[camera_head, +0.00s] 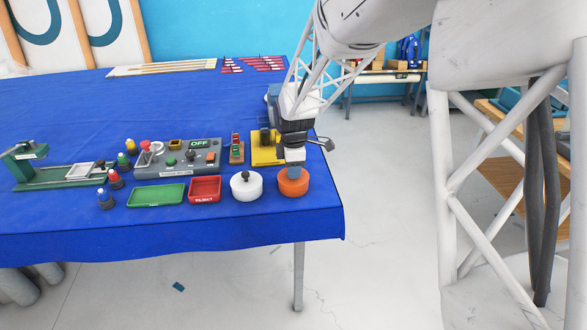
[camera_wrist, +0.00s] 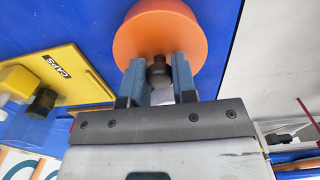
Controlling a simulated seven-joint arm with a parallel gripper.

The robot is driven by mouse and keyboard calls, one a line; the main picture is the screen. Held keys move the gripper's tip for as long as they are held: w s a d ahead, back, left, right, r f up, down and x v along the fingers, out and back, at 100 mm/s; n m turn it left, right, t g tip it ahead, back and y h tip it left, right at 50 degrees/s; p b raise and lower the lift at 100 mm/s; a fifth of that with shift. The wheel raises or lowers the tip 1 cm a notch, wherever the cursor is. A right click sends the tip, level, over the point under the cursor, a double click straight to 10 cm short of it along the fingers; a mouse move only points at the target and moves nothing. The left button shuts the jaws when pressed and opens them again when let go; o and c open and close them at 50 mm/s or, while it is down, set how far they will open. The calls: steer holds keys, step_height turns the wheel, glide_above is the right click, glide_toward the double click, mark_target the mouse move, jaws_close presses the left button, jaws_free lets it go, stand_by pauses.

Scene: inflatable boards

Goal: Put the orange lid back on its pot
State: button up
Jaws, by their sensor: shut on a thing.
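My gripper (camera_head: 293,168) points down over an orange round body (camera_head: 294,184) near the right front corner of the blue table. In the wrist view, my two fingers (camera_wrist: 158,78) are closed around the dark knob (camera_wrist: 158,75) of the orange lid (camera_wrist: 160,35). In the head view, my gripper hides the knob and part of the orange top. I cannot tell the lid from the pot there, nor whether they touch.
A white pot with a dark knob (camera_head: 246,186) stands just left of the orange body. Left of it are a red tray (camera_head: 205,189) and a green tray (camera_head: 156,195). A yellow caps holder (camera_head: 262,155) stands behind my gripper. The table's right edge is close.

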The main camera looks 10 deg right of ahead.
steer(key=o, duration=1.5)
steer(key=shift+c, duration=0.2)
steer(key=shift+r, duration=0.1)
steer(key=shift+r, duration=3.4)
